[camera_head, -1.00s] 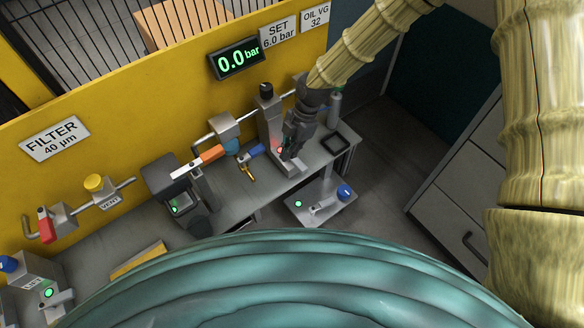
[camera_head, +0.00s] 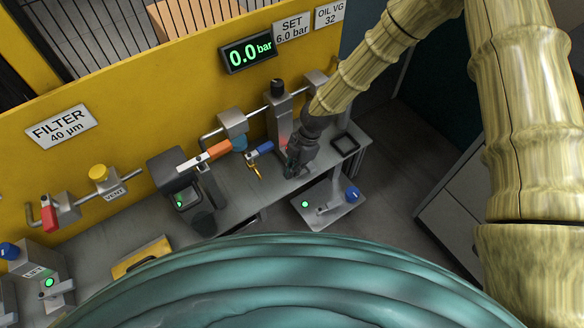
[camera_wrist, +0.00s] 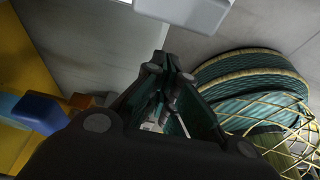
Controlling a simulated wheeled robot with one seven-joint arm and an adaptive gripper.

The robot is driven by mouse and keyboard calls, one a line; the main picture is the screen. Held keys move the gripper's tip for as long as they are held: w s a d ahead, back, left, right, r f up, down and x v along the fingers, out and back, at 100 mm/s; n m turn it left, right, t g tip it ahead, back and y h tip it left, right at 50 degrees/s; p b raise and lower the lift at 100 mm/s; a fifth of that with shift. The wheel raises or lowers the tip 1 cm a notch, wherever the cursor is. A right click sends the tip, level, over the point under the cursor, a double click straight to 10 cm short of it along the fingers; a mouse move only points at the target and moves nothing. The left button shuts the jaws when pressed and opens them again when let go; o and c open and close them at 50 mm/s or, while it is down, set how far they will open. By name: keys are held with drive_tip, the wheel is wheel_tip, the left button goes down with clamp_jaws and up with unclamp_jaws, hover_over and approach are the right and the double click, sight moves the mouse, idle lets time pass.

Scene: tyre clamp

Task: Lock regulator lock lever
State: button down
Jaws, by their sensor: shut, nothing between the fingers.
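The regulator (camera_head: 279,118) is a grey upright block with a black knob (camera_head: 277,87) on top, mounted on the pipe in front of the yellow panel. A small red spot shows on its front. I cannot make out its lock lever; my gripper and wrist cover the lower front of the regulator. My gripper (camera_head: 291,170) points down just in front of the regulator, over the grey bench. In the wrist view my gripper (camera_wrist: 165,75) has its fingers together, with nothing seen between them. I cannot tell whether it touches the regulator.
A blue-handled part (camera_head: 262,149) and an orange-handled lever (camera_head: 218,150) stand left of my gripper. A black square tray (camera_head: 345,145) lies to the right. A lower shelf with a blue knob (camera_head: 352,194) is in front. The display (camera_head: 248,53) reads 0.0 bar.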

drive_tip(key=shift+w+d, duration=0.75)
drive_tip(key=shift+d, duration=0.35)
drive_tip(key=shift+d+r, duration=0.1)
